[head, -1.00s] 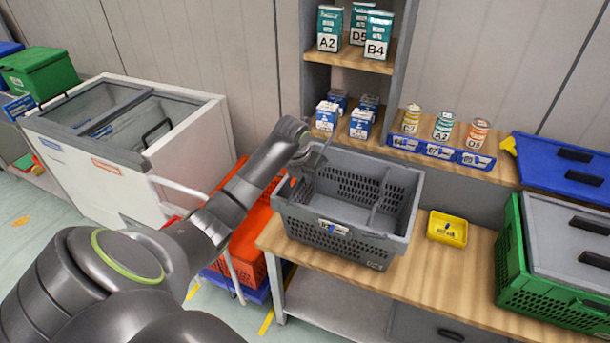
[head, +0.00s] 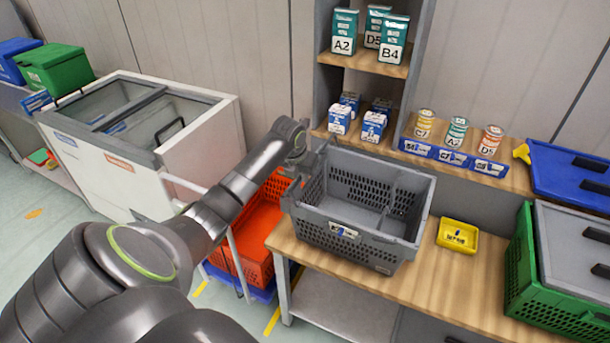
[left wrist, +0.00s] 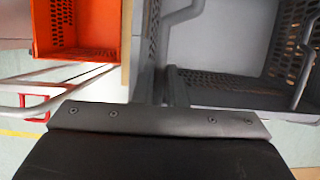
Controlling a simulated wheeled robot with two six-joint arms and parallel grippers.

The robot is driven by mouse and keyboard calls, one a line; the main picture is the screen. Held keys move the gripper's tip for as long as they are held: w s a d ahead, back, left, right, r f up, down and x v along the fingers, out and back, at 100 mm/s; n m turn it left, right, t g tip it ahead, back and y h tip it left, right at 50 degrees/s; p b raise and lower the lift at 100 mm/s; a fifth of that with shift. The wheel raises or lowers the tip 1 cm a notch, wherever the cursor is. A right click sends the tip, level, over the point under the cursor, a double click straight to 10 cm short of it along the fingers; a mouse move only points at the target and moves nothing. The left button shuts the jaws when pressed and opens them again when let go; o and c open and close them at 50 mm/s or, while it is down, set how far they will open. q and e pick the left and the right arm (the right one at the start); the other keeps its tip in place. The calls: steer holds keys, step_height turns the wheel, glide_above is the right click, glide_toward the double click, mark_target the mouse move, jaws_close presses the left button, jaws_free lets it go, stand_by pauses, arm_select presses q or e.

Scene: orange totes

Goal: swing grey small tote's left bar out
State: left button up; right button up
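The grey small tote (head: 312,231) stands upright on the wooden bench, open at the top, with a divider across its inside and a label on its front. My left gripper (head: 311,163) is at the tote's left end, by the rim; the head view shows its fingers only small and dark. In the left wrist view the tote (left wrist: 225,76) fills the upper right, and a bent grey bar (left wrist: 184,16) runs along its left end. The gripper's fingers (left wrist: 164,88) point at the tote's end wall; whether they touch or grip anything is unclear. My right gripper is out of view.
An orange crate (head: 255,238) sits on a cart left of the bench. A yellow tray (head: 458,236) and a green crate (head: 550,290) stand to the right. Cans (head: 456,133) and blue-white cartons (head: 373,127) line the shelf behind. Bench space (head: 430,290) in front is bare.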

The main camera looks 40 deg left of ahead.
arm_select(q)
steer(key=shift+f, duration=0.1)
steer(key=shift+s+a+f+b, duration=0.2)
steer(key=shift+a+f+b, duration=0.25)
steer(key=shift+a+f, duration=0.25)
steer(key=o, duration=0.6)
steer(key=shift+w+r, duration=0.1)
steer(key=shift+r, duration=0.05)
steer(key=o, duration=0.4)
steer(key=shift+o, duration=0.2)
steer(key=shift+r, duration=0.1)
step_height(320, 180, up, 10)
steer(key=p, duration=0.8)
